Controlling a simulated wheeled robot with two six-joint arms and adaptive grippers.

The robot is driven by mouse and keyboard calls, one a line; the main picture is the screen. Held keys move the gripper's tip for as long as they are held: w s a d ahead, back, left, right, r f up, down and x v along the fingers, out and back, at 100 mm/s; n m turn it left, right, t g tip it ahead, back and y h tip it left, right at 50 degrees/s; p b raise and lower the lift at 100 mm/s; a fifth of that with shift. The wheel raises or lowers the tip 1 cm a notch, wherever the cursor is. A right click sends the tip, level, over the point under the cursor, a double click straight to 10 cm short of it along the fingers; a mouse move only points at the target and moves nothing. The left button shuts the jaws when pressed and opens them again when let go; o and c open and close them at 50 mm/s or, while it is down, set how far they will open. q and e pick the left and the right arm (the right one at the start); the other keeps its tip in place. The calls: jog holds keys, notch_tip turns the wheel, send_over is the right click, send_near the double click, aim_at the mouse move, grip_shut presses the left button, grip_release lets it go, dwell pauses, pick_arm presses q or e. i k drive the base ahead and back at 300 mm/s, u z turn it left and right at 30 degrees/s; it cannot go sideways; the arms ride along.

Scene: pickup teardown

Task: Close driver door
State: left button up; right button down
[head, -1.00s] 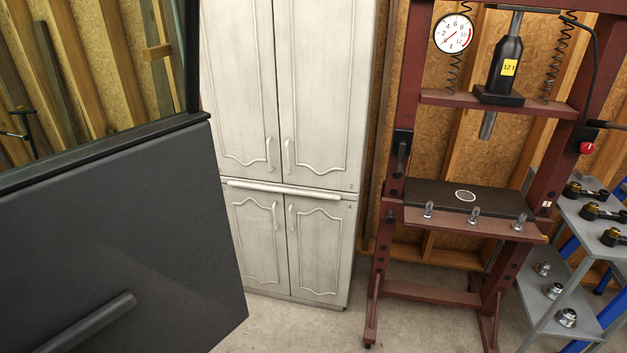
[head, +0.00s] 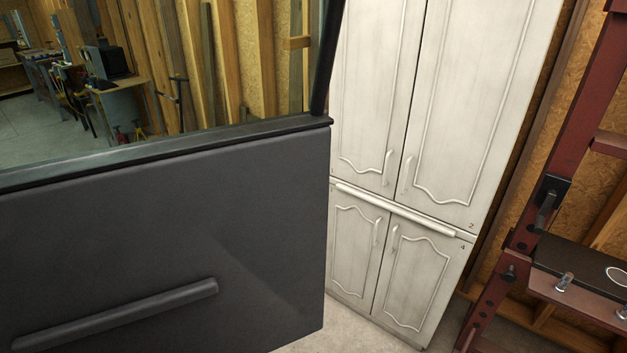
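The driver door (head: 170,230) fills the left and lower left of the head view. Its dark grey inner panel faces me, with a long grab handle (head: 120,315) low on it. A window opening with a black frame (head: 325,60) sits above the panel. The door stands open, and the rest of the vehicle is out of view. Neither of my grippers shows.
A white cabinet (head: 385,215) with several doors stands behind the door's right edge. A dark red shop press (head: 500,270) stands at the right. Bare concrete floor (head: 300,343) shows between door and cabinet. Workbenches (head: 120,95) show through the window.

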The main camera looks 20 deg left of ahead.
aim_at(165, 165)
jog(key=i, duration=1)
jog(key=u, duration=1.8)
